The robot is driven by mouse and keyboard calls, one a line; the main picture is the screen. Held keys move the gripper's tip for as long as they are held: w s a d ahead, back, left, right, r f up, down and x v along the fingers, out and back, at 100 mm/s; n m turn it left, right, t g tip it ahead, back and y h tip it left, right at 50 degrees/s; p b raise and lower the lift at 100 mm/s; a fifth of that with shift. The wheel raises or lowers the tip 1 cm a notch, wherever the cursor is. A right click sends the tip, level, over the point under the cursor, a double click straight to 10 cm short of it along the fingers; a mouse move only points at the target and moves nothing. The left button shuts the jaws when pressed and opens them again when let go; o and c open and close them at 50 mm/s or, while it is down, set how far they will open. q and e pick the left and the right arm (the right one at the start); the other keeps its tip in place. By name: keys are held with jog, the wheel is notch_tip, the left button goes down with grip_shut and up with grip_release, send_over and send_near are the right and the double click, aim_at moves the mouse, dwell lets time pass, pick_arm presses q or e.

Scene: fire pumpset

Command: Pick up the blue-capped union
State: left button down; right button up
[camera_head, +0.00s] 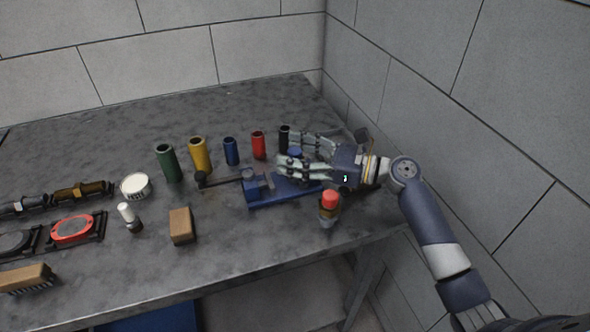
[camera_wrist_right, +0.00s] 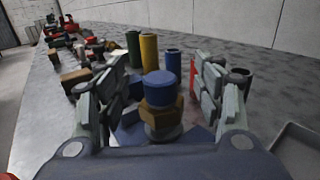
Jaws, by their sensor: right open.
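The blue-capped union (camera_wrist_right: 161,100) has a blue round cap over a brass hex nut and a grey base. It stands upright between the open fingers of my right gripper (camera_wrist_right: 165,95) in the wrist view, with gaps on both sides. In the head view its blue cap (camera_head: 295,152) shows between the fingers of my right gripper (camera_head: 284,150), and its lower part is hidden. The right gripper reaches in from the right, low over the table, and is empty. My left gripper is not in view.
A blue vise (camera_head: 285,193) lies just in front of the right gripper. A red-capped fitting (camera_head: 329,206) stands near the front right. Green (camera_head: 167,163), yellow (camera_head: 200,156), blue (camera_head: 231,151), red (camera_head: 258,145) and black (camera_head: 284,139) cylinders stand behind. The wall is close on the right.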

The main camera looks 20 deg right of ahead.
grip_shut()
jog(key=shift+r, duration=0.1)
